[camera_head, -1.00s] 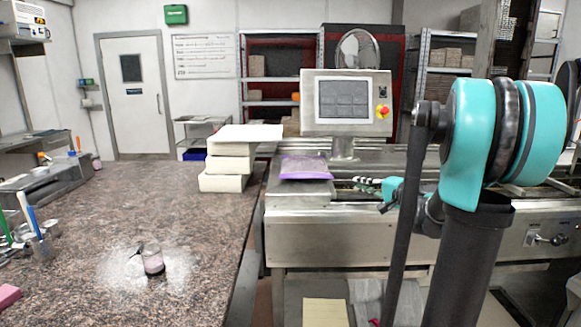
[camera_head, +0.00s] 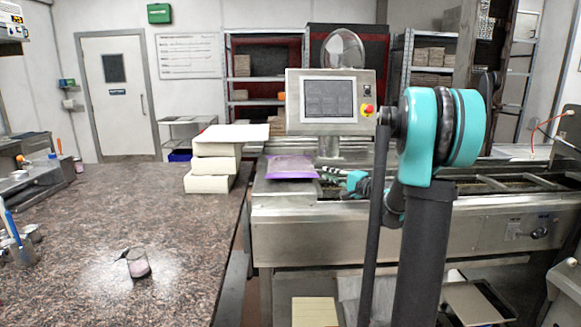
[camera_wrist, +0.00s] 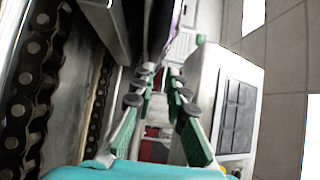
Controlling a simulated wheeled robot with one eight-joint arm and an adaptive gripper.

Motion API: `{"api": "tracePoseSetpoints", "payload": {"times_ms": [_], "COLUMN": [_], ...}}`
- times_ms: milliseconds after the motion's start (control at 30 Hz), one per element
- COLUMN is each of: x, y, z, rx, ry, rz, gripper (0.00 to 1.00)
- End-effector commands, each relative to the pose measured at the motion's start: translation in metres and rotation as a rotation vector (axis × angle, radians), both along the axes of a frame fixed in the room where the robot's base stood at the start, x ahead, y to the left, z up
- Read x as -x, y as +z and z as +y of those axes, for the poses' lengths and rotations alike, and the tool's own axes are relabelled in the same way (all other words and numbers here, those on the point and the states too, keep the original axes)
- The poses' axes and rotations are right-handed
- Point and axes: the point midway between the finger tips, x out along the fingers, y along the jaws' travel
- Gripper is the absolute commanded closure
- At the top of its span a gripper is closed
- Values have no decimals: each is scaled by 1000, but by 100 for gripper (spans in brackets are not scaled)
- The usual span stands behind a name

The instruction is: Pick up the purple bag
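The purple bag (camera_head: 291,167) lies flat on the left end of the steel machine's top, below and left of the screen panel in the head view. My gripper (camera_head: 322,173) is just right of the bag, pointing left toward it, at about the height of the machine top. A small gap seems to separate them. In the wrist view, my gripper's two green-padded fingers (camera_wrist: 160,74) are apart with nothing between them. A thin purple strip, likely the bag's edge (camera_wrist: 176,18), shows at the top beyond the fingertips.
The screen panel (camera_head: 331,101) rises close behind my gripper. A chain (camera_wrist: 33,85) and metal rails run beside it in the wrist view. White blocks (camera_head: 211,184) are stacked on the stone counter (camera_head: 90,250), left of a gap.

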Motion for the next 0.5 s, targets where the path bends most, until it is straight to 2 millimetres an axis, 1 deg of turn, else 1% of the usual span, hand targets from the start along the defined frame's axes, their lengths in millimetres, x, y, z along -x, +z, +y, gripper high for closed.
{"api": "tracePoseSetpoints", "payload": {"times_ms": [267,500], "x": [-11,-37], "y": [-1,-2], "z": [10,32], "rx": [0,0], "ry": [1,1], "rz": [0,0], "gripper": [86,86]}}
